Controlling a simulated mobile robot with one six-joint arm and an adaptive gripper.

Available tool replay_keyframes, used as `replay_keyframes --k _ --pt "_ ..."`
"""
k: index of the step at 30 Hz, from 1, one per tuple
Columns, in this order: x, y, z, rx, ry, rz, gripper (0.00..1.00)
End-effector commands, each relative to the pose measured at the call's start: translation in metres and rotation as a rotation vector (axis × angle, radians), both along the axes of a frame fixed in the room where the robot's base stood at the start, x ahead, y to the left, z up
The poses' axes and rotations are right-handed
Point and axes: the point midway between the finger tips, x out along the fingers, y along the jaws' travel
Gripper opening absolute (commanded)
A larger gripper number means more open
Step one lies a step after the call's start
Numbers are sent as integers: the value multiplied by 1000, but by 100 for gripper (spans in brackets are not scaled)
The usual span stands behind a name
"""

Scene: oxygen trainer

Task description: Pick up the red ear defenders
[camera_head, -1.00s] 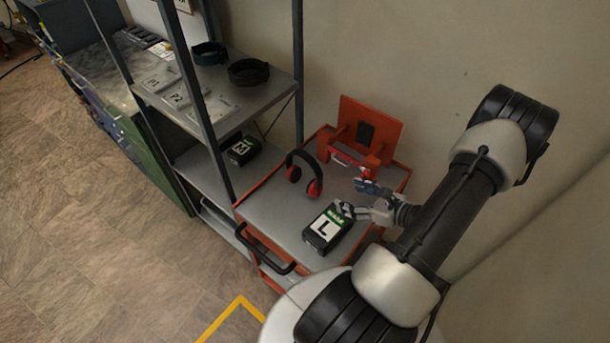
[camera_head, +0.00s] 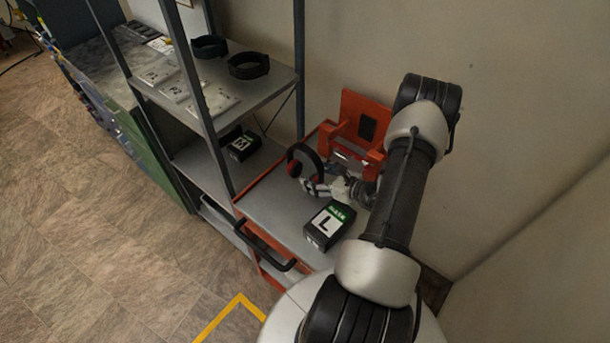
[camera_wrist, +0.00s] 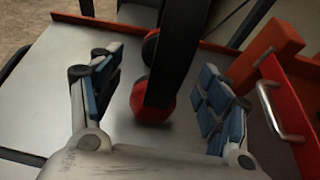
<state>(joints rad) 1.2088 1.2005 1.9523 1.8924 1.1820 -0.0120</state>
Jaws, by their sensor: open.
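The red ear defenders (camera_head: 303,160), with a black headband and red cups, stand on the grey top of the red-orange trolley (camera_head: 263,207). In the wrist view the ear defenders (camera_wrist: 168,75) show large, the dark band running up from the red cups. My gripper (camera_head: 318,188) is open at the ear defenders, covering part of them in the head view. In the wrist view its blue-padded fingers (camera_wrist: 160,95) lie to the left and right of the near cup, with gaps on both sides.
A black box marked L (camera_head: 329,226) stands on the trolley in front of my gripper. A red-orange case with a raised lid (camera_head: 361,121) is at the trolley's back. A shelf rack (camera_head: 236,105) with dark rings (camera_head: 248,66) stands to the left.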

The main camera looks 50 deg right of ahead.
Motion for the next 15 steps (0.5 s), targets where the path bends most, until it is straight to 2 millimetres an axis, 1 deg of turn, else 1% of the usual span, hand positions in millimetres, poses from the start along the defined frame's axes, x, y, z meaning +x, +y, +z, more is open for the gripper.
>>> replay_keyframes --k 1,3,6,13,15 --pt "8 1 -5 -1 0 3 70" --pt "15 1 -7 0 0 3 70" --pt "21 1 -9 0 0 0 70" --pt "22 1 -9 1 0 -1 70" --pt "21 1 -9 1 0 -1 65"
